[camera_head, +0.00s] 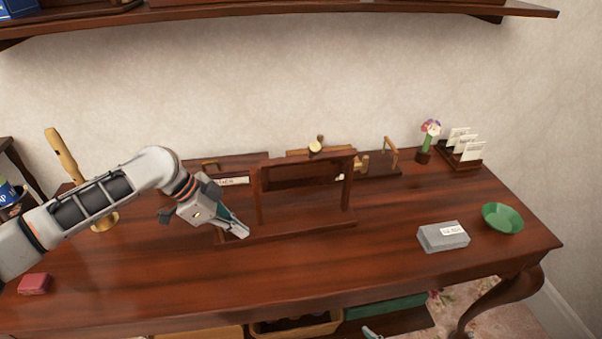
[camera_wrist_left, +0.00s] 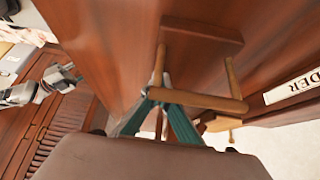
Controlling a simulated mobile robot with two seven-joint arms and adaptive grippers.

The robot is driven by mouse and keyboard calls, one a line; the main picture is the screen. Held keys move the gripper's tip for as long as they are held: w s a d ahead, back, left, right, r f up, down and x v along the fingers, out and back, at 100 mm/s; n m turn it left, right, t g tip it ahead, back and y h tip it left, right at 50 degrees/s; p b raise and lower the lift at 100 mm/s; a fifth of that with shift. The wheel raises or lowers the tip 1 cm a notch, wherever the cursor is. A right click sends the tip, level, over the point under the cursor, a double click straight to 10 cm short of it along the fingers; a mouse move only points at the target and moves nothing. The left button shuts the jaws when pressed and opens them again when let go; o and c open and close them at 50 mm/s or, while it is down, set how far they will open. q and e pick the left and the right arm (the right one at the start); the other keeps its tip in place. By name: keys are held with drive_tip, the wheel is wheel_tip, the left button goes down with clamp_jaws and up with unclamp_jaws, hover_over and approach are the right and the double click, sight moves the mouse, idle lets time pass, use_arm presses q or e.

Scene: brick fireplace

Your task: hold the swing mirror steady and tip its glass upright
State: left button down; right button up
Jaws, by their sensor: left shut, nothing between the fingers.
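The swing mirror (camera_head: 347,190) stands mid-table in the head view: a dark wooden frame with two posts, a top bar and a long base. A dark panel shows between the posts, just under the top bar; its exact tilt is hard to read. My left gripper (camera_head: 243,232) is shut and empty, low beside the left post, over the base's left end. I cannot tell whether it touches. In the left wrist view its fingers (camera_wrist_left: 152,93) meet near wooden bars (camera_wrist_left: 205,101). My right gripper (camera_wrist_left: 62,78) shows small there, off to the left; its jaws are unclear.
Behind the mirror stand a labelled wooden box (camera_head: 245,163) and a brass-fitted wooden item (camera_head: 385,165). A grey box (camera_head: 443,237) and green bowl (camera_head: 503,218) sit at right. A gold stand (camera_head: 104,221) is left, a red block (camera_head: 34,284) front left. The front middle is clear.

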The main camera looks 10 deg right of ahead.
drive_tip(key=a+r+n+t+y, duration=0.5)
drive_tip(key=a+r+n+y, duration=0.4)
drive_tip(key=a+r+n, duration=0.4)
wheel_tip(320, 180, up, 5)
drive_tip(key=w+n+y, duration=0.1)
drive_tip(key=n, duration=0.4)
drive_tip(key=n+g+y, duration=0.5)
drive_tip(key=n+y, duration=0.1)
drive_tip(key=n, duration=1.2)
approach(314, 155)
drive_tip(key=s+a+f, duration=0.6)
drive_tip(key=s+f, duration=0.1)
drive_tip(key=f, duration=0.1)
drive_tip(key=w+d+r+n+h, duration=0.2)
drive_tip(key=w+d+r+n, duration=0.1)
drive_tip(key=r+n, duration=0.3)
drive_tip(key=w+d+r+n+h, duration=0.2)
drive_tip(key=w+d+r+n, duration=0.15)
drive_tip(key=r+n, duration=0.25)
drive_tip(key=x, duration=1)
drive_tip(key=shift+a+f, duration=0.1)
drive_tip(key=shift+a, duration=0.2)
drive_tip(key=shift+w, duration=0.1)
clamp_jaws()
